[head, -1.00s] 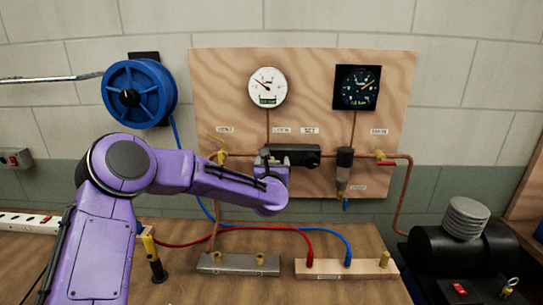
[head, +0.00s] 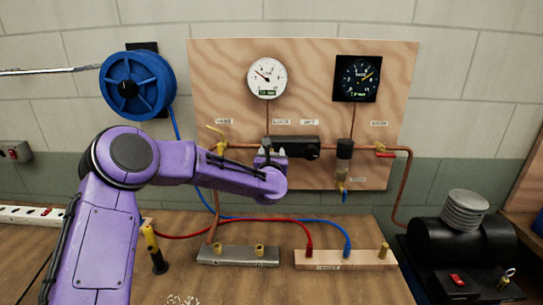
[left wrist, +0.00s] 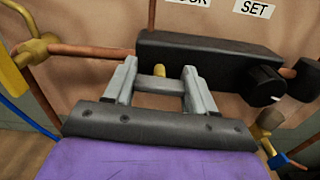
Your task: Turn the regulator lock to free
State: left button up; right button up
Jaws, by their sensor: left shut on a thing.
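The regulator (head: 298,146) is a black block on the copper pipe across the plywood board, and it also shows in the left wrist view (left wrist: 215,57). A black knob (left wrist: 264,86) with a white mark is at its right end, below the SET label (left wrist: 253,8). My left gripper (head: 269,156) is at the regulator's left end. In the left wrist view its grey fingers (left wrist: 160,84) are on both sides of a short grey bar with a yellow tip (left wrist: 159,71), which I take as the regulator lock. The gripper is shut on it. My right gripper is out of view.
A white gauge (head: 267,78) and a black gauge (head: 357,78) are above the pipe. A yellow-handled valve (head: 218,146) is to the left, a red-handled valve (head: 386,152) to the right. Red and blue hoses cross the bench below. A black compressor (head: 460,245) stands at right.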

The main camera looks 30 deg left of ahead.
pick_arm(q)
jog(key=m+b, duration=0.2)
jog(key=m, duration=0.1)
jog(key=m+b, duration=0.1)
jog(key=m, duration=0.3)
jog(key=shift+w+m, duration=0.1)
jog(key=shift+m, duration=0.2)
jog(key=m, duration=0.4)
jog(key=shift+d+b, duration=0.1)
jog(key=shift+b, duration=0.25)
jog(key=m, duration=0.5)
jog(key=shift+m, duration=0.4)
jog(key=o, duration=1)
jog(key=shift+f, duration=0.15)
jog(key=shift+o, duration=0.2)
jog(key=shift+d, duration=0.1)
